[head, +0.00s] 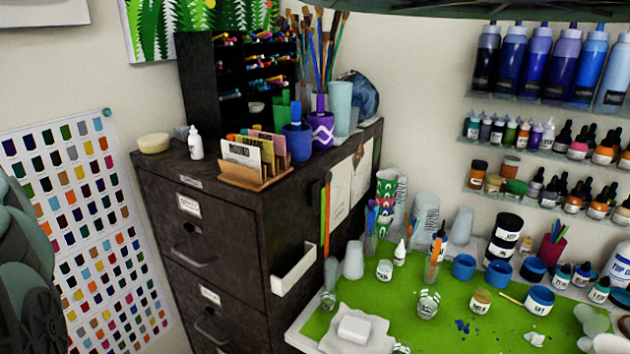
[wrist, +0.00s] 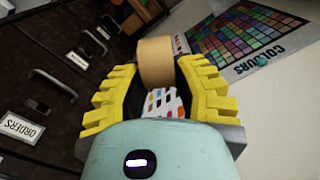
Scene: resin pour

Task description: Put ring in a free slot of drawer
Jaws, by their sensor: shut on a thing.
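In the wrist view, a tan ring (wrist: 155,62) sits between the yellow fingers of my gripper (wrist: 157,74), which is shut on it. Its outer side faces the camera. A dark filing cabinet (head: 225,215) stands at centre left in the head view. Its front has an upper drawer (head: 185,232) and a lower drawer (head: 205,310), both with handles and labels and both looking shut. No slots are visible. In the wrist view, the dark drawer fronts (wrist: 60,60) lie left of my gripper, one labelled ORDERS. My gripper is outside the head view.
On the cabinet top are a pale round tub (head: 154,143), a white bottle (head: 195,143), a card holder (head: 248,174) and brush cups. A green-topped worktable (head: 400,310) with cups and jars stands to the right. A colour chart (head: 85,220) hangs on the left wall.

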